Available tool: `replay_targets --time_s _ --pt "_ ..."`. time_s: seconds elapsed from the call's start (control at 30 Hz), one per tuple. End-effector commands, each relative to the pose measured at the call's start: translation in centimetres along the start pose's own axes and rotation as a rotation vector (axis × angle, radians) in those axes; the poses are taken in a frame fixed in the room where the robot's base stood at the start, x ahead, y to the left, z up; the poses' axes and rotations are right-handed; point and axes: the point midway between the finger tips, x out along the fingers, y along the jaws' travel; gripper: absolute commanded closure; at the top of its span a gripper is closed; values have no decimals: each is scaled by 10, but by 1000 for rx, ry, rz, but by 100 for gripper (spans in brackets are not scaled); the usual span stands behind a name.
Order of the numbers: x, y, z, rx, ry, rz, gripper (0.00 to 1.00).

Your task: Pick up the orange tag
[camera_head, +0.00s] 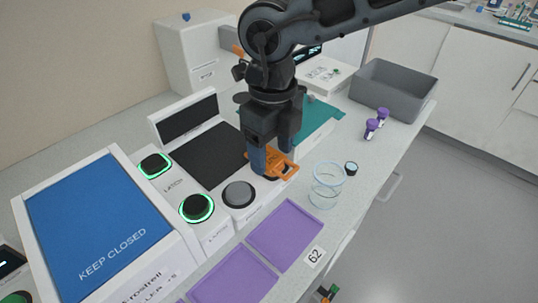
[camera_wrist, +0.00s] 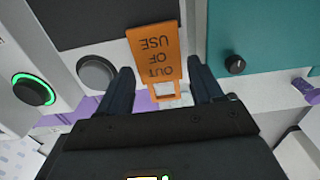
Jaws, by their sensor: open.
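The orange tag (camera_wrist: 154,50) reads "OUT OF USE" and has a rectangular slot at its near end. In the head view the orange tag (camera_head: 284,167) lies by the front of a device with a dark panel, partly hidden by my gripper. My gripper (camera_head: 272,172) points down at the tag. In the wrist view my gripper (camera_wrist: 160,88) is open, with one finger on each side of the tag's slotted end. I cannot tell whether the fingers touch it.
A grey knob (camera_head: 238,194) and two green-ringed buttons, one here (camera_head: 197,208), are to the left. A clear jar (camera_head: 327,185) stands close on the right. Purple trays (camera_head: 284,234) lie in front. Purple-capped tubes (camera_head: 371,128) and a grey bin (camera_head: 392,92) are farther back.

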Motion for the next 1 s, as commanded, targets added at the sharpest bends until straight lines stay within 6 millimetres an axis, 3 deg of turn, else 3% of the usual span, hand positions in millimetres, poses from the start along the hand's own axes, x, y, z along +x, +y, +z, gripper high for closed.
replay_targets --time_s 0.97,1.0 --pt "5 0 0 1 1 0 34" --pt "5 0 0 1 1 0 38"
